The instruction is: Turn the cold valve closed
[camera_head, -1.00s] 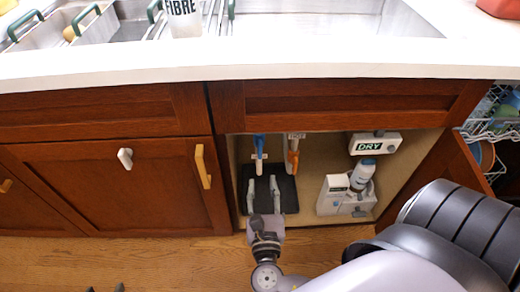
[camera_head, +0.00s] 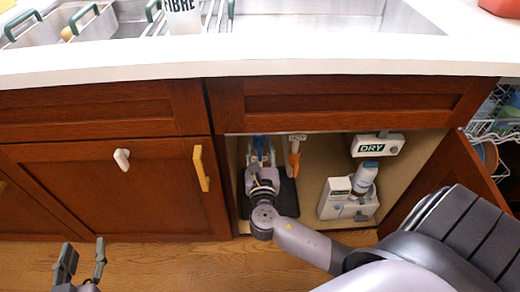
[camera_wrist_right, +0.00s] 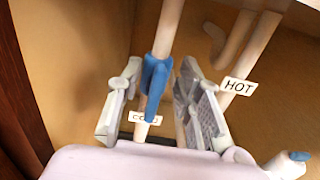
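The cold valve has a blue handle (camera_head: 259,142) inside the open sink cabinet. In the right wrist view the blue handle (camera_wrist_right: 156,78) hangs along a pale pipe, with a partly covered COLD tag (camera_wrist_right: 145,118) behind it. My right gripper (camera_head: 261,157) is in the cabinet at the cold valve. Its fingers stand apart on either side of the handle in the wrist view (camera_wrist_right: 158,85), with gaps visible on both sides. My left gripper (camera_head: 82,262) is open and empty at the lower left, above the floor.
The hot valve's orange handle (camera_head: 293,163) is just right of the cold one, with a HOT tag (camera_wrist_right: 238,86). A white dispenser unit (camera_head: 340,198) and a DRY box (camera_head: 377,146) are further right. A cabinet door (camera_head: 437,179) stands open at right.

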